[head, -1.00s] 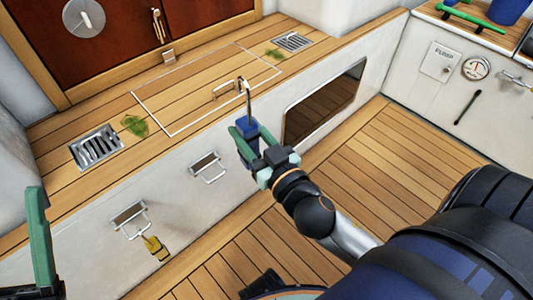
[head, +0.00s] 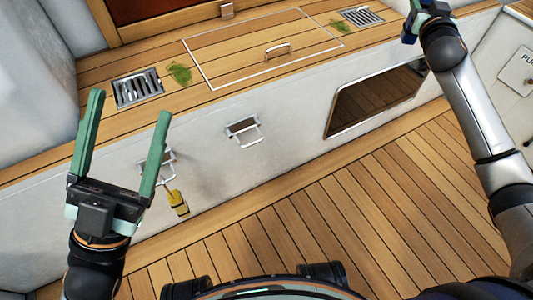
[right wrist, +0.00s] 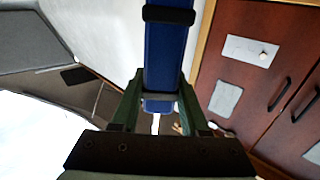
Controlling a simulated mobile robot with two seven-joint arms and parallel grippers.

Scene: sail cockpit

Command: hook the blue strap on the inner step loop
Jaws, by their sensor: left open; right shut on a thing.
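Two metal step loops sit on the white bench face in the head view. The right one (head: 243,132) is empty; the left one (head: 157,163) has a yellow piece (head: 177,202) hanging from it. My right gripper (head: 422,12) is at the top right edge of the head view, well away from both loops. In the right wrist view it is shut on the blue strap (right wrist: 166,58), which stands between the fingers. Most of the strap is outside the head view. My left gripper (head: 130,104) is open and empty, its fingers pointing up in front of the bench near the left loop.
The wooden bench top carries a hatch with a handle (head: 279,49), a left drain grate (head: 138,88), a right grate (head: 362,17) and green weed (head: 179,73). A dark window (head: 377,97) is in the bench face. The plank floor (head: 330,210) is clear.

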